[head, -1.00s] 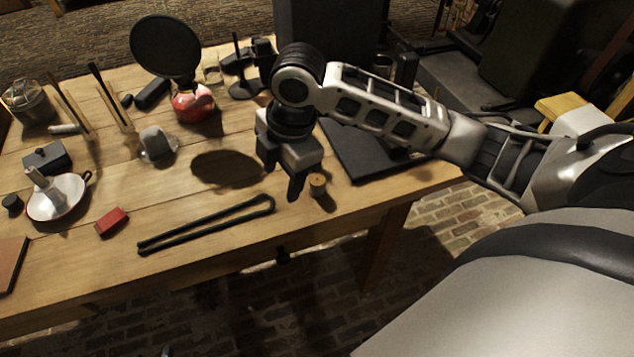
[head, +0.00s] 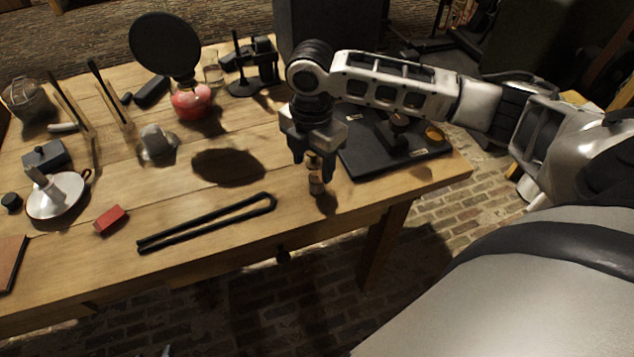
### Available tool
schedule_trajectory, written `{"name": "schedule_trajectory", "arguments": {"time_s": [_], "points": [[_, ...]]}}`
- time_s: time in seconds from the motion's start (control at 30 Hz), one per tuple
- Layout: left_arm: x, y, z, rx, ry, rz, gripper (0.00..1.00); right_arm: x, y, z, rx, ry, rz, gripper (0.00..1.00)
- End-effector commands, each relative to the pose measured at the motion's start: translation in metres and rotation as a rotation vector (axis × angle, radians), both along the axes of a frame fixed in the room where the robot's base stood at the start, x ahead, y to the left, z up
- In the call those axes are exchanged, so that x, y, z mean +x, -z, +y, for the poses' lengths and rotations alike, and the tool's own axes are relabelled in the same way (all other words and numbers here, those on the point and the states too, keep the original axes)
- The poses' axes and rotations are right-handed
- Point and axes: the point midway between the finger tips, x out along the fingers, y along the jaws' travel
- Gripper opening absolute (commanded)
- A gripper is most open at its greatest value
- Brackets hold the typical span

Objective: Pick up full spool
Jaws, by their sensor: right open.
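A small brown spool (head: 316,186) stands on the wooden table near its front right edge. My right gripper (head: 313,171) points down over it with open fingers. The fingers hang on either side of the spool's upper part, which shows between them; I cannot tell whether either finger touches it. The spool's top is partly hidden by the gripper. My left gripper is not in view.
A black board (head: 370,160) with fittings lies right of the gripper. Black tongs (head: 205,224) lie to the left. A red-based lamp with a dark disc (head: 165,45) stands behind. A red block (head: 110,219) and a white candle dish (head: 75,198) sit farther left.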

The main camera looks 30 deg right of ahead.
Motion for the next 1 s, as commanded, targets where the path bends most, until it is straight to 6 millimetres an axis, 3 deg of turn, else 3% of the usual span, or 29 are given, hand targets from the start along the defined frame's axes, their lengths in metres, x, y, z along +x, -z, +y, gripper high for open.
{"name": "schedule_trajectory", "arguments": {"time_s": [0.4, 0.7, 0.9, 1.0], "points": [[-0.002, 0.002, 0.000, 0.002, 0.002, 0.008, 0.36, -0.002, 0.048, -0.010, 0.000, -0.001, 0.002, 0.56], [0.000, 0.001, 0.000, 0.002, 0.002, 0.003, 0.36, -0.001, 0.054, -0.010, -0.001, -0.002, -0.001, 0.56], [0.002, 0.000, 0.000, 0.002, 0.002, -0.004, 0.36, -0.001, 0.054, -0.010, 0.000, -0.002, -0.001, 0.08], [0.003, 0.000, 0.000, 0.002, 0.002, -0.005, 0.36, -0.001, 0.054, -0.010, 0.000, -0.002, -0.001, 0.08]]}}
